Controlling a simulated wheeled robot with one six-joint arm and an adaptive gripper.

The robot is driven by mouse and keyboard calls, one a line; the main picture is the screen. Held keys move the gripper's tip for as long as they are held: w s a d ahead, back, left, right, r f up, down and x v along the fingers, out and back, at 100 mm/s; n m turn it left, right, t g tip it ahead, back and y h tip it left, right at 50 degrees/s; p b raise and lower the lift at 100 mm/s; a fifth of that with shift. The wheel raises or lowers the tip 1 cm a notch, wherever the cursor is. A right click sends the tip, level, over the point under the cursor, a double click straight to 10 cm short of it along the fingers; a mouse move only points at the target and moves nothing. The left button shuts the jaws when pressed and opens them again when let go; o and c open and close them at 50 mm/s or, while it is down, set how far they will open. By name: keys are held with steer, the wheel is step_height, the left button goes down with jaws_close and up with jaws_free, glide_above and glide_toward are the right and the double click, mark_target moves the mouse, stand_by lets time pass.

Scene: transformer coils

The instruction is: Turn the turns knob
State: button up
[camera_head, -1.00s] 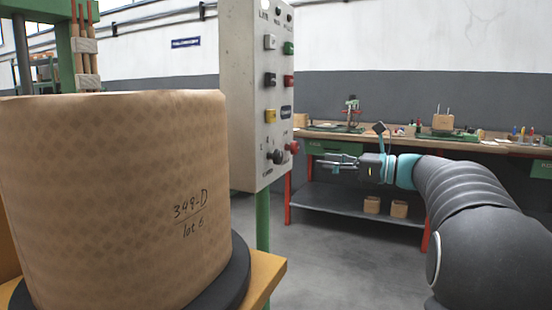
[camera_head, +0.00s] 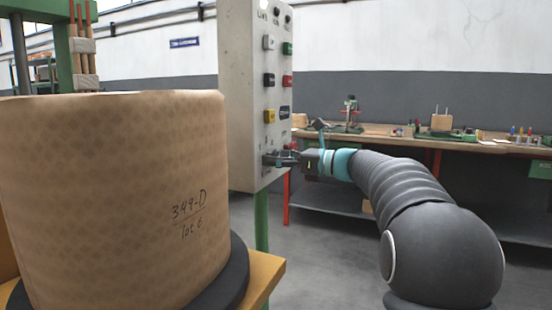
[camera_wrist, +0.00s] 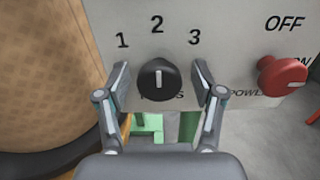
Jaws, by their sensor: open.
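The turns knob (camera_wrist: 158,80) is a round black knob with a white pointer line. In the wrist view it sits below the numbers 1, 2 and 3 on the grey control panel, and its line points up toward the 2. My gripper (camera_wrist: 160,84) is open, with one finger on each side of the knob and a visible gap to each. In the head view my gripper (camera_head: 275,160) is at the lower part of the panel (camera_head: 240,100) and hides the knob there. Whether the fingertips touch the panel I cannot tell.
A red power knob (camera_wrist: 283,76) marked OFF and ON sticks out right of my gripper. A large tan coil marked 349-D (camera_head: 120,190) stands left of the panel. A workbench (camera_head: 400,139) with tools runs along the back wall. The floor to the right is clear.

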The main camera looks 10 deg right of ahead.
steer(key=shift+c, duration=0.3)
steer(key=c, duration=1.1)
steer(key=shift+n, duration=0.3)
steer(key=n+b, duration=0.2)
steer(key=n, duration=0.1)
steer(key=shift+f, duration=0.1)
steer(key=n+b, duration=0.2)
steer(key=n, duration=0.3)
steer(key=shift+n+b, duration=0.3)
steer(key=shift+b, duration=0.05)
steer(key=o, duration=1.2)
steer(key=shift+c, duration=0.2)
